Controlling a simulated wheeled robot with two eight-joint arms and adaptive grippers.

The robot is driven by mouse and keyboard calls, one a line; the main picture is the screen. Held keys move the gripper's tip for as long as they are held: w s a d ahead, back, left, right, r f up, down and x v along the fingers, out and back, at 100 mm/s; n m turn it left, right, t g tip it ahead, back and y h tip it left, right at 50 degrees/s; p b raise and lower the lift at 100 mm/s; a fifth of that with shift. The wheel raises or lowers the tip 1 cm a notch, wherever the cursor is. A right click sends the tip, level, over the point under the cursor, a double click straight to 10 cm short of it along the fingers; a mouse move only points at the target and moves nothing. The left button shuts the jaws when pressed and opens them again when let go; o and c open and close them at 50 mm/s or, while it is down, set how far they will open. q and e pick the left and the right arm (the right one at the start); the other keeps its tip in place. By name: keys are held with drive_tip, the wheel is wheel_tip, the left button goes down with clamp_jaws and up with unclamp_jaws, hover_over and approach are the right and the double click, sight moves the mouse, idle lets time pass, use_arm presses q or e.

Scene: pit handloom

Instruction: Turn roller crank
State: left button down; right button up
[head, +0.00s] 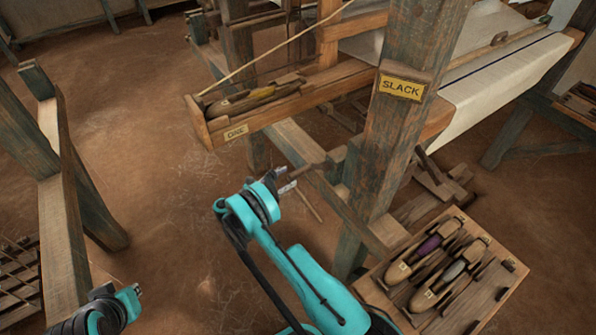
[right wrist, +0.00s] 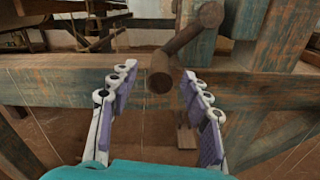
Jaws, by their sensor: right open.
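The roller crank (right wrist: 182,42) is a brown wooden arm with a round-ended handle on the loom frame. In the right wrist view its handle end points at the camera, between the fingertips of my right gripper (right wrist: 158,76). The fingers are spread, with a gap on each side of the handle. In the head view my right gripper (head: 288,180) is just left of the loom post, beside the brown crank handle (head: 307,168); contact cannot be told there.
A post (head: 402,130) with a SLACK sign (head: 401,86) stands right of my right gripper. A wooden shuttle box (head: 290,101) marked ONE is above it. A tray (head: 497,292) of shuttles is at lower right. A timber frame (head: 62,210) stands left; bare floor lies between.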

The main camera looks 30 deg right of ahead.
sight(302, 171)
drive_tip(key=d, duration=0.2)
drive_tip(key=d+b, duration=0.1)
drive_tip(key=d, duration=0.2)
drive_tip(key=d+f, duration=0.1)
drive_tip(key=d, duration=0.1)
drive_tip(key=shift+w+d, duration=0.3)
drive_tip(key=shift+d, duration=0.1)
clamp_jaws()
